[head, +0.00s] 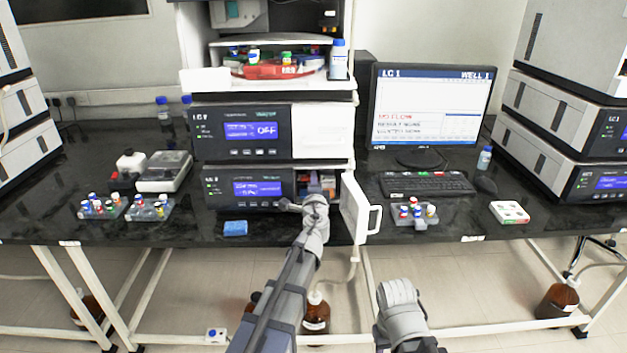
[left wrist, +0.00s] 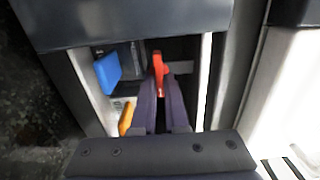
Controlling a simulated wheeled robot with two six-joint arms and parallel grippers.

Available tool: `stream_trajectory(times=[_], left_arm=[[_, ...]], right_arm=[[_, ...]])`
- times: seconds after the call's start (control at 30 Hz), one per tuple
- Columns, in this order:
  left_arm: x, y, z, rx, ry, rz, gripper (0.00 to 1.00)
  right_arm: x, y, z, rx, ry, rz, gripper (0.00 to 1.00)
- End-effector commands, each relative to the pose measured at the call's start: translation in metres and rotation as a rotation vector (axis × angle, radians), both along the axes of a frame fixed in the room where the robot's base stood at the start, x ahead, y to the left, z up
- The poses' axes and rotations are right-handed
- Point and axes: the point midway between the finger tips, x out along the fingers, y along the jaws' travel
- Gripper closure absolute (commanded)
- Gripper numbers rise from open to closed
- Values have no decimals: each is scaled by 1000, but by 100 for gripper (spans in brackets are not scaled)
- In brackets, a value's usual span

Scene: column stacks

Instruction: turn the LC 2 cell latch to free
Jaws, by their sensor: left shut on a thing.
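The open cell compartment of the lower LC 2 unit (head: 242,188) shows red and blue parts inside. In the left wrist view a red latch lever (left wrist: 159,64) stands upright in this compartment. My left gripper (left wrist: 161,84) is shut on the red lever, with a finger on each side of it. In the head view my left wrist hides part of the compartment front. I cannot read any latch markings. My right arm shows at the bottom of the head view, but its fingers are not visible.
A white door (head: 354,208) with a handle stands open right of the compartment. Inside, a blue part (left wrist: 107,72) and an orange part (left wrist: 126,118) sit left of the lever. A blue sponge (head: 235,228) and a vial rack (head: 415,216) lie on the black bench.

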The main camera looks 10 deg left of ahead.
Motion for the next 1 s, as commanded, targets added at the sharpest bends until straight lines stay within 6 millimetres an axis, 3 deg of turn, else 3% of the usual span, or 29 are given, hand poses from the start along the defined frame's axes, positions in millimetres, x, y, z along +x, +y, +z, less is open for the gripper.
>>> stream_trajectory(times=[0.37, 0.4, 0.63, 1.0], left_arm=[[-1, 0, 0, 5, 1, -1, 100], [-1, 0, 0, 5, 1, -1, 87], [-1, 0, 0, 4, 1, -1, 61], [-1, 0, 0, -34, -10, 0, 59]], right_arm=[[0, 0, 0, 0, 0, 0, 50], [0, 0, 0, 0, 0, 0, 50], [0, 0, 0, 0, 0, 0, 50], [0, 0, 0, 0, 0, 0, 50]])
